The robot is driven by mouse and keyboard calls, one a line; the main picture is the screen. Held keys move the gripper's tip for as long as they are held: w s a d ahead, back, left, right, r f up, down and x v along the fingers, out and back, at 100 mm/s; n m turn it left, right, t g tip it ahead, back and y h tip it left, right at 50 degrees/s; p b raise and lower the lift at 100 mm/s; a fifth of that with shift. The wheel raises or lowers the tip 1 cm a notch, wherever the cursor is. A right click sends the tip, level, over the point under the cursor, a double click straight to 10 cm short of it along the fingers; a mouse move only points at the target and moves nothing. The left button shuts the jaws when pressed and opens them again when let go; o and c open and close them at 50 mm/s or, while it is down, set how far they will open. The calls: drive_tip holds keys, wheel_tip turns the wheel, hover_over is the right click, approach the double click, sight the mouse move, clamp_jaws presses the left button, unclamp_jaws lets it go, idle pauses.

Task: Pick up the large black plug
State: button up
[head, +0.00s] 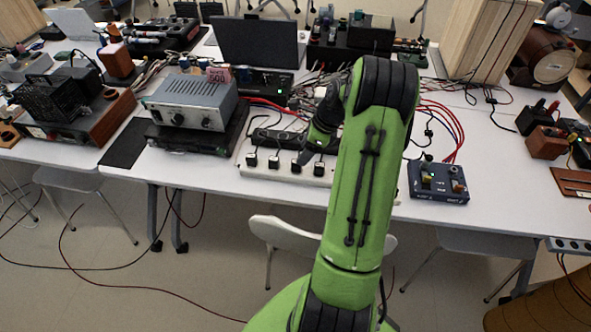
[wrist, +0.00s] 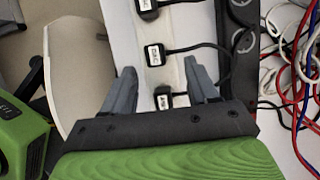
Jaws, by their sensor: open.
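Several black plugs sit in a row on a long white power strip (head: 262,172) at the table's front edge. In the head view they include a left plug (head: 251,160), a second plug (head: 273,162), a third plug (head: 296,167) and a right plug (head: 319,168). I cannot tell which is the large one. Another labelled plug (wrist: 155,55) lies just beyond the fingertips.
A black power strip (head: 280,136) lies behind the white one, with cables around it. A grey metal box (head: 193,103) stands left, and a dark blue switch box (head: 438,182) right. A white chair (head: 285,235) is below the table edge.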

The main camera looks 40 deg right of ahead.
sight(296, 167)
drive_tip(key=b+x, duration=0.2)
drive_tip(key=x, duration=0.3)
drive_tip(key=shift+a+f, duration=0.2)
drive_tip(key=shift+f, duration=0.05)
drive_tip(key=shift+s+r, duration=0.1)
drive_tip(key=shift+c, duration=0.7)
drive_tip(key=c, duration=0.9)
